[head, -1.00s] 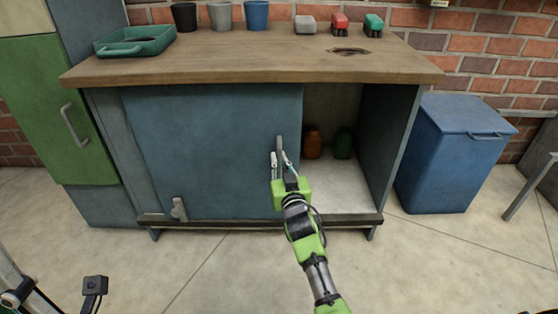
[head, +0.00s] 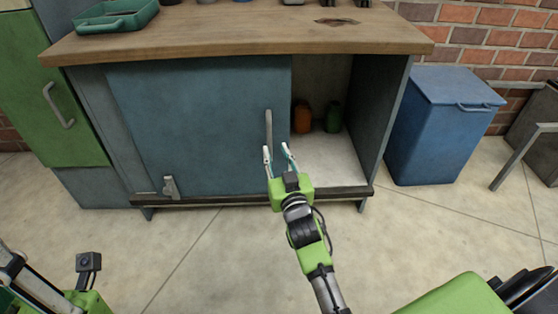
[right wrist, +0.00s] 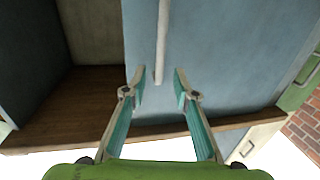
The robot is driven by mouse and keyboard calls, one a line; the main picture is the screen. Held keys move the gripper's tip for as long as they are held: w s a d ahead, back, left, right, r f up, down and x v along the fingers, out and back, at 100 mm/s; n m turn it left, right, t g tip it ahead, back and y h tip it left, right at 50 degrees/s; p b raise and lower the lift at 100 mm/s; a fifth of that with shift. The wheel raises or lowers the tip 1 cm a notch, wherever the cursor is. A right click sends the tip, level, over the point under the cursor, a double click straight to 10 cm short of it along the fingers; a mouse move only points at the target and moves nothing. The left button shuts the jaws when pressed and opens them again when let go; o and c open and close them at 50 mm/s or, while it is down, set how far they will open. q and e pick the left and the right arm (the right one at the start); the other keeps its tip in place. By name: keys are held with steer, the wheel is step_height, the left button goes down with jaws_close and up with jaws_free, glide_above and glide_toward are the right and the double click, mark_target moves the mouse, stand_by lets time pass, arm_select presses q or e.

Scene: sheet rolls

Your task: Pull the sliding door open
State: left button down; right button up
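The blue sliding door (head: 195,125) covers the left and middle of the cabinet. An opening shows to the right of its edge. The door has a grey vertical bar handle (head: 269,128) near that edge, also seen in the right wrist view (right wrist: 163,40). My right gripper (head: 276,148) is open and empty, its two fingertips spread near the handle's lower end. In the right wrist view, its fingertips (right wrist: 160,78) frame the handle's end with a gap on each side. Part of my left arm shows at the lower left; its fingers cannot be made out.
Orange (head: 302,117) and green (head: 333,117) containers stand inside the opening. A small grey catch (head: 170,187) is at the door's lower left. A wooden worktop (head: 240,38) overhangs above. A blue bin (head: 440,125) stands to the right. The floor in front is clear.

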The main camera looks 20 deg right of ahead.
steer(key=shift+s+a, duration=0.15)
steer(key=shift+s, duration=0.65)
steer(key=shift+s+a, duration=0.15)
steer(key=shift+s, duration=0.65)
